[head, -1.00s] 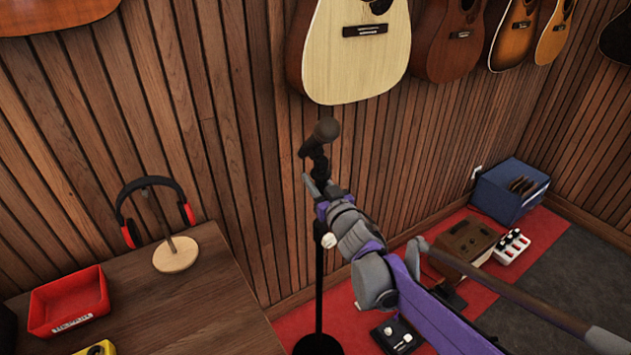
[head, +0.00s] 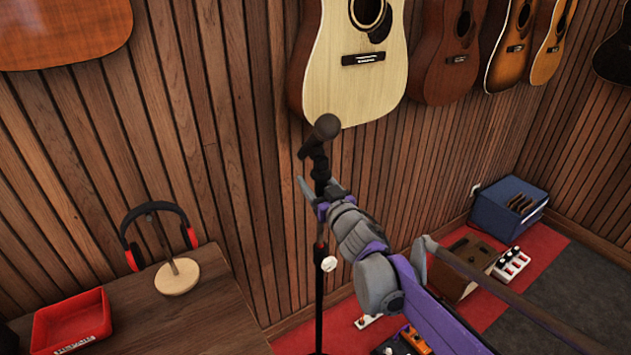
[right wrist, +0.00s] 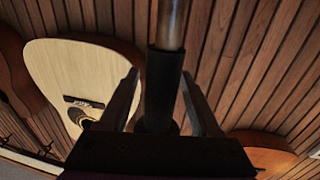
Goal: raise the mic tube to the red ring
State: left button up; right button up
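The microphone (head: 325,128) tops a thin dark upright stand. My right gripper (head: 318,200) is on the mic tube just below the microphone. In the right wrist view, the tube (right wrist: 163,85) runs between the two fingers of my right gripper (right wrist: 160,80), dark in the middle and metallic at the top. A slight gap seems to show at the left finger, but the tube moves with the gripper. The red ring (head: 320,244) appears as a small dark-red band below the gripper, just above a white knob (head: 328,264). My left gripper is out of view.
Acoustic guitars (head: 352,60) hang on the slatted wall behind the stand. A wooden table (head: 190,320) at left holds headphones on a stand (head: 178,277) and a red tray (head: 72,322). Pedals (head: 410,340), a brown box (head: 470,262) and a blue crate (head: 508,208) sit on the floor.

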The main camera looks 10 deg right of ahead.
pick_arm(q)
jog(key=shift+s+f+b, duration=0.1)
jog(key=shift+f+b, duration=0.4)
pick_arm(e)
jog(key=v, duration=1.1)
